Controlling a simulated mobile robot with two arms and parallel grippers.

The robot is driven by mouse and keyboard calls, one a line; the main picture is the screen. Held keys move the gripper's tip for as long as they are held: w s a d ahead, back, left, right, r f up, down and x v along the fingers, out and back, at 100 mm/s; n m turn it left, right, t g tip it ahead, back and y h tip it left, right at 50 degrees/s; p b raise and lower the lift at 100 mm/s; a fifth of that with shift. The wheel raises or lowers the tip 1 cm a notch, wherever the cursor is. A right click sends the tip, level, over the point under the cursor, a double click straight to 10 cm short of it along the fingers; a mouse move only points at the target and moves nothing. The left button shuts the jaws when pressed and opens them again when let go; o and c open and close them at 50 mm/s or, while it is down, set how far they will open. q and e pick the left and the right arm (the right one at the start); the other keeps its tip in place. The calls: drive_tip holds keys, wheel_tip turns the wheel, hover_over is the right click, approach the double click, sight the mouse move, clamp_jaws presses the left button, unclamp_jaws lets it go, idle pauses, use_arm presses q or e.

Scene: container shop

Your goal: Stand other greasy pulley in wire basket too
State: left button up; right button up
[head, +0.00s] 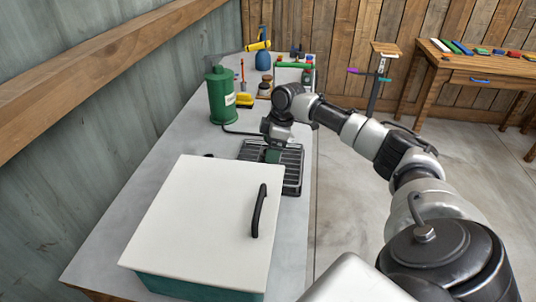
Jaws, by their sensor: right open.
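A black, low, slatted or wire holder (293,183), which looks like the wire basket, sits on the grey bench behind the white-lidded box. My right gripper (273,150) points down at its back left part and is open. A small dark green piece shows at the gripper's tips; I cannot tell whether it is a pulley or part of the gripper. No pulley can be made out clearly; the gripper and the box lid hide part of the area. My left gripper is not in view.
A teal box with a white lid (200,220) and black handle (259,210) fills the bench front. A green canister (220,97) stands at back left, near a yellow object (244,100). A blue bottle (262,61) stands farther back. A wooden table (482,68) is at far right.

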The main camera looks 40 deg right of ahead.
drive_tip(key=shift+x, duration=1.35)
drive_tip(key=c, duration=1)
drive_tip(key=shift+r, duration=0.15)
